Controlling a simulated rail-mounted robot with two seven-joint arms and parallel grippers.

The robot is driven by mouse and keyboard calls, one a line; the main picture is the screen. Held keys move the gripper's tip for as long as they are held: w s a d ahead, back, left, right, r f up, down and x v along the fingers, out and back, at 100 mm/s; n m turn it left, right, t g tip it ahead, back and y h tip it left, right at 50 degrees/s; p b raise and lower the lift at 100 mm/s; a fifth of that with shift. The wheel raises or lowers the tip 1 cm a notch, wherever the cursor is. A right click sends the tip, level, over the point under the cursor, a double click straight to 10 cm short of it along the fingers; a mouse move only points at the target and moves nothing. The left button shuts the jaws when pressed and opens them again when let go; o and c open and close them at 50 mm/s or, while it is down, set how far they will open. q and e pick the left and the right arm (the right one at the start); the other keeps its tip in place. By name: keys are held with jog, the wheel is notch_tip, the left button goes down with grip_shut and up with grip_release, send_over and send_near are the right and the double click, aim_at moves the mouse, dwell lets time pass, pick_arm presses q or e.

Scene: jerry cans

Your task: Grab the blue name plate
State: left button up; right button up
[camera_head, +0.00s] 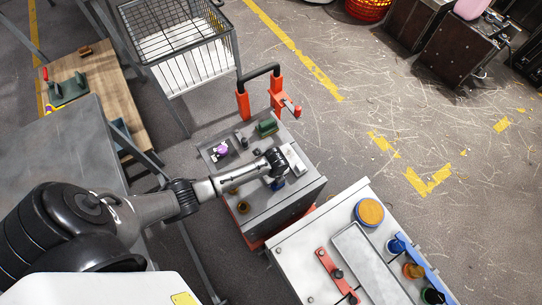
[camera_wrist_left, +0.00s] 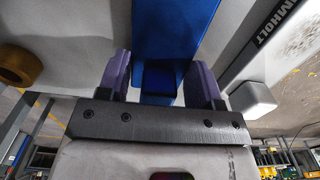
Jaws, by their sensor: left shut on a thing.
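The blue name plate (camera_wrist_left: 175,35) shows in the left wrist view between the two purple fingers of my left gripper (camera_wrist_left: 160,78). Most of the plate is hidden there by the gripper. My right gripper is in neither view.
The grey cart (camera_head: 285,207) also carries a green block (camera_head: 267,128), a purple item (camera_head: 222,149) and a brass-coloured ring (camera_head: 243,207). A white bench (camera_head: 300,250) stands close at the lower right. A wire basket (camera_head: 190,40) stands behind. Open floor lies to the right.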

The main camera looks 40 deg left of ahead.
pick_arm(q)
jog(key=shift+c, duration=0.9)
jog(key=shift+r, duration=0.15)
